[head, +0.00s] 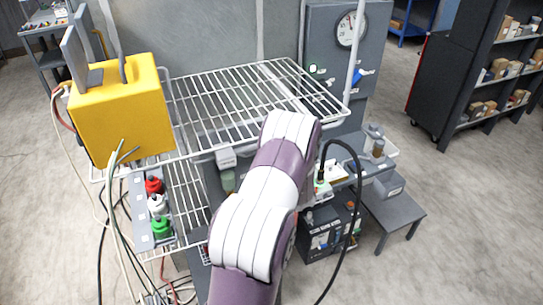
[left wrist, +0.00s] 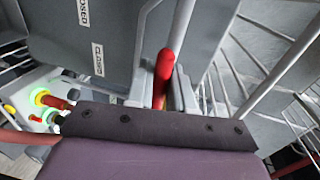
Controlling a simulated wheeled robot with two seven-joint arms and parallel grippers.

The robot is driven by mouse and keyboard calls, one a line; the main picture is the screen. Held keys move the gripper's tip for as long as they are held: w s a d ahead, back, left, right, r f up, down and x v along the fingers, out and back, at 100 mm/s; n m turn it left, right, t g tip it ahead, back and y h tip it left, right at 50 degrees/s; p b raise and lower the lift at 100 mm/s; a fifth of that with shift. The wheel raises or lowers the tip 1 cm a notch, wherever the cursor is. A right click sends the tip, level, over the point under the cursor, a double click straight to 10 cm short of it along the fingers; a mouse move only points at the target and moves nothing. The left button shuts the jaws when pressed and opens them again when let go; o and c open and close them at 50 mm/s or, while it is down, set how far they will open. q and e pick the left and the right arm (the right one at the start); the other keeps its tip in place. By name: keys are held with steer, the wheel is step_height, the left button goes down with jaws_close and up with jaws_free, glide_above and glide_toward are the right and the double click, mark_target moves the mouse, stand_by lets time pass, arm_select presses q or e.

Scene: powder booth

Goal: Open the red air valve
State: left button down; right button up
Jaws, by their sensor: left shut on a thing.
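The red air valve's handle (left wrist: 164,72) stands upright in the middle of the left wrist view. My left gripper (left wrist: 166,88) is shut on this handle, with a grey finger on each side of it. The dark edge of the gripper's body hides the lower part of the handle and the valve body. A grey panel with white labels (left wrist: 97,58) is left of the handle; one label seems to read CLOSED. In the head view a purple and white arm of mine reaches up the middle, and its gripper and the valve are hidden. My right gripper is not in view.
A round gauge (head: 350,30) is on the back panel. A black cable (head: 357,190) loops right of my arm.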

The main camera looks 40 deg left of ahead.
arm_select(q)
steer(key=shift+r+m, duration=0.1)
steer(key=shift+m, duration=0.2)
steer(key=c, duration=1.2)
jaws_free()
steer(key=shift+o, duration=0.2)
steer(key=shift+s+d, duration=0.1)
steer(key=shift+d, duration=0.2)
steer(key=b+v, duration=0.4)
steer(key=v, duration=0.8)
steer(key=shift+r, duration=0.15)
